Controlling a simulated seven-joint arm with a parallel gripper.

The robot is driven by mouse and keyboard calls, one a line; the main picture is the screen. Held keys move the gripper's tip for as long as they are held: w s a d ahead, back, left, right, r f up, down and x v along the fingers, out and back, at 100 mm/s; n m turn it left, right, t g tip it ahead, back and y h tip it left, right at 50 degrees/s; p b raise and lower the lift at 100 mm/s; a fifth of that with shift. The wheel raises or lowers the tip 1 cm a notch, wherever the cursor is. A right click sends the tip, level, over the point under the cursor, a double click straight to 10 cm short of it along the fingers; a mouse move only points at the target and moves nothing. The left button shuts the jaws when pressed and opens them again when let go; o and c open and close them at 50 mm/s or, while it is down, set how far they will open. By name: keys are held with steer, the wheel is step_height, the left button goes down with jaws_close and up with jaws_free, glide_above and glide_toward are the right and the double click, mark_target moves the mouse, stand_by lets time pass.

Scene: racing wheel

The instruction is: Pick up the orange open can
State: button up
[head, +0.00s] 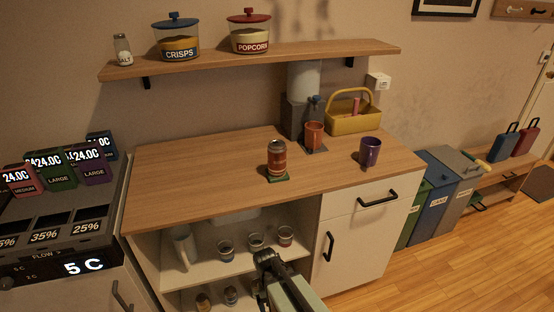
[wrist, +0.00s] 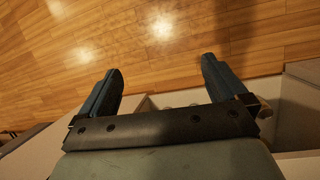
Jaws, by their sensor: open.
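An orange-brown can (head: 277,160) with a darker top stands upright on a small green coaster on the wooden counter. I cannot tell from here whether its top is open. A plain orange cup-like vessel (head: 314,135) stands behind it to the right, at the coffee machine. My gripper (head: 268,260) is in front of the cabinet, lower than the counter top and apart from the can. In the wrist view my gripper (wrist: 161,65) is open and empty, with wooden floor behind its fingers. Neither orange thing shows in the wrist view.
A purple mug (head: 370,151) and a yellow caddy (head: 353,119) stand right of the can. The counter's front left (head: 180,190) is clear. Below are open shelves with several cups (head: 256,241). A wall shelf (head: 250,57) with jars hangs above.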

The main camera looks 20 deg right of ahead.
steer(key=w+a+r+m+t, duration=0.1)
steer(key=w+r, duration=0.4)
steer(key=r, duration=0.3)
steer(key=w+r+t, duration=0.1)
steer(key=w+r, duration=0.5)
steer(key=r, duration=0.2)
step_height(320, 180, up, 36)
steer(key=r+n+t, duration=0.1)
steer(key=t, duration=0.5)
glide_above(277, 153)
steer(key=s, duration=0.2)
steer(key=shift+y, duration=0.5)
steer(key=shift+d+x, duration=0.2)
steer(key=shift+x, duration=3.3)
steer(key=shift+d+x, duration=0.2)
steer(key=shift+x, duration=3.3)
steer(key=shift+c, duration=0.5)
steer(key=c, duration=0.9)
steer(key=shift+r, duration=0.1)
steer(key=shift+c, duration=0.2)
